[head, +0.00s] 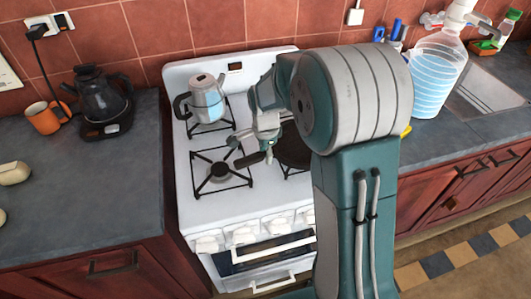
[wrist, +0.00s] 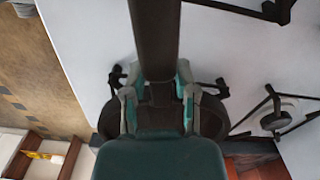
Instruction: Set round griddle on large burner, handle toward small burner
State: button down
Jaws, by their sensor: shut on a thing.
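The round griddle (head: 294,150) is dark and lies over the right side of the white stove (head: 215,212), partly hidden behind my arm. Its dark handle (head: 250,158) points left, toward the front left burner (head: 220,171). My gripper (head: 268,143) is shut on the handle. In the wrist view the handle (wrist: 155,40) runs between the fingers of my gripper (wrist: 157,95), and the griddle's edge (wrist: 213,120) shows on both sides behind them. The front left burner is bare. I cannot tell whether the griddle touches the grate beneath it.
A metal coffee pot (head: 207,98) stands on the back left burner. A black kettle (head: 100,100) and an orange mug (head: 45,117) are on the left counter. A large water bottle (head: 436,75) stands right of the stove. The left counter's front is mostly clear.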

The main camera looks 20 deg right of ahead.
jog(key=shift+f, duration=0.45)
jog(key=shift+c, duration=1.6)
grip_release()
notch_tip(320, 180, up, 11)
jog(key=shift+w+r, duration=0.1)
jog(key=s+r+n+t, duration=0.2)
jog(key=s+r+n, duration=0.55)
jog(key=s, duration=0.35)
jog(key=s+n+t, duration=0.3)
jog(key=s+n, duration=0.5)
jog(key=s, duration=0.5)
jog(key=shift+t, duration=0.3)
